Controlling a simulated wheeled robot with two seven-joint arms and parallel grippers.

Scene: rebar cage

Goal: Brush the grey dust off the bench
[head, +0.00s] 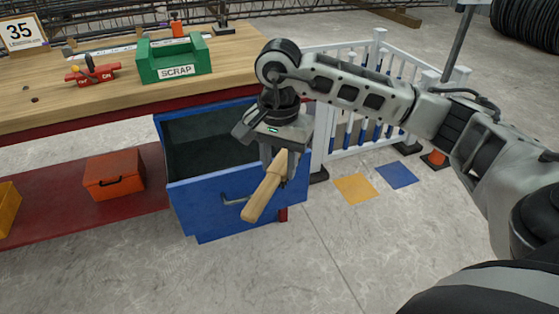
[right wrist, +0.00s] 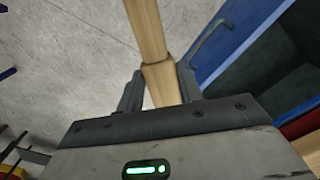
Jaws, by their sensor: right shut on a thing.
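The wooden bench (head: 120,95) fills the upper left of the head view; I cannot make out grey dust on it. My right gripper (head: 279,152) is at the bench's right end, in front of the open drawer. It is shut on a pale wooden handle (head: 262,200), which slants down to the lower left. In the right wrist view the handle (right wrist: 158,80) passes between both fingers of the gripper (right wrist: 160,88). No bristles show, so I cannot tell if this is the brush. My left gripper is out of view.
A blue drawer (head: 215,205) stands open under the bench. A green SCRAP bin (head: 174,60) and a red tool (head: 92,74) sit on top. A red box (head: 114,175) rests on the lower shelf. A white fence (head: 352,125) stands to the right. The front floor is clear.

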